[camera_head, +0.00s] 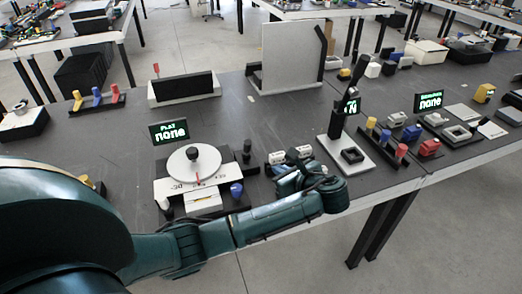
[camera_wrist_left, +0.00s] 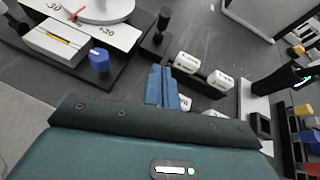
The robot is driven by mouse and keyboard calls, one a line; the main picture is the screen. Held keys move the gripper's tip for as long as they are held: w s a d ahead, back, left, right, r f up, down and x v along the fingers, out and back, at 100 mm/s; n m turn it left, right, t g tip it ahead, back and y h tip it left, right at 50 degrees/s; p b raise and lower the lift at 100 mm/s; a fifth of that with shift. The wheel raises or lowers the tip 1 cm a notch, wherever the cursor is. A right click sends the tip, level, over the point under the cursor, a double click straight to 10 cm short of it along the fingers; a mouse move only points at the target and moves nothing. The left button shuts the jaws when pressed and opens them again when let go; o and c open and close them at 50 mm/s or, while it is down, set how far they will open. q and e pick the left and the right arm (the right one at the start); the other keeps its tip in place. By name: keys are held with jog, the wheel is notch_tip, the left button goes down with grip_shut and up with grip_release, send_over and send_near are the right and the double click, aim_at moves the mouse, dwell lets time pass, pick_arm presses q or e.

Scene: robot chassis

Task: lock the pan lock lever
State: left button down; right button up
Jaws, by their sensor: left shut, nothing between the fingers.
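The pan unit (camera_head: 159,190) has a white round dial (camera_head: 188,168) with a black centre knob and a degree scale marked 30 on both sides. A blue knob (camera_head: 236,190) stands at its front right; it also shows in the left wrist view (camera_wrist_left: 98,60). A short black upright post (camera_head: 247,148) stands at its right, also in the left wrist view (camera_wrist_left: 163,20). I cannot tell for certain which of these is the pan lock lever. My left gripper (camera_wrist_left: 162,72) is shut and empty, right of the pan unit. My right gripper is out of view.
White labelled cylinders (camera_wrist_left: 187,62) on a dark holder lie just beyond my left fingertips. Farther right, a tall black lever (camera_head: 345,105) rises from a white plate (camera_head: 330,148). The table left of the pan unit is fairly clear.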

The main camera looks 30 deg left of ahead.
pick_arm(q)
send_near(249, 150)
jog(key=f, duration=0.2)
jog(key=w+f, duration=0.1)
jog(key=shift+a+f, duration=0.25)
jog(key=shift+a, duration=0.15)
jog(key=a, duration=0.1)
jog(key=w+a+r, duration=0.1)
jog(key=a, duration=0.1)
jog(key=shift+w+a, duration=0.35)
